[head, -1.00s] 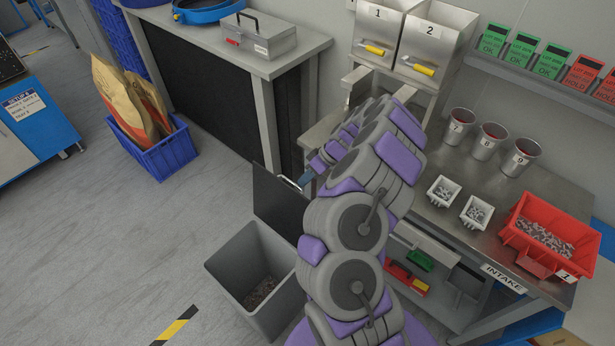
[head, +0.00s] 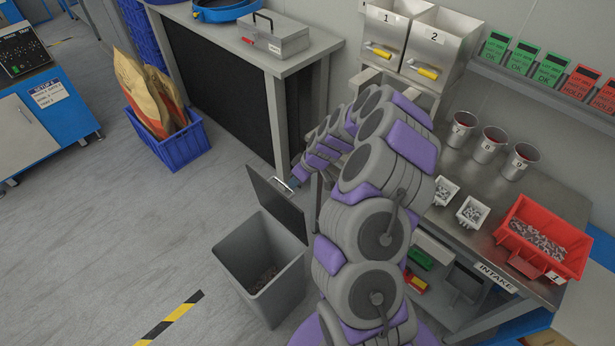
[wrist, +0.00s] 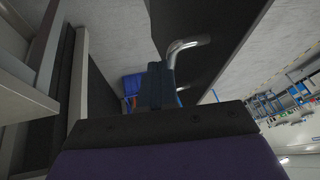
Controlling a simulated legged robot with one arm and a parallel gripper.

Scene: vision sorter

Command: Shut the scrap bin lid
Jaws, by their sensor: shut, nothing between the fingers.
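The scrap bin (head: 250,283) is a grey, open-topped box on the floor with some dark scrap in its bottom. Its dark grey lid (head: 277,203) stands raised at the bin's far right edge and tilts a little over the opening. A metal handle (head: 283,185) sits on the lid's far side. My gripper (head: 294,182) is shut and empty behind the lid, close to the handle. In the wrist view, the fingers (wrist: 155,86) are beside the bent handle (wrist: 185,48) and the dark lid (wrist: 203,35). I cannot tell whether they touch.
A bench (head: 283,105) with a black panel stands behind the bin. A steel table (head: 510,225) with cups and a red tray (head: 540,245) is on the right. A blue crate (head: 178,150) with sacks stands left. The floor left of the bin is clear.

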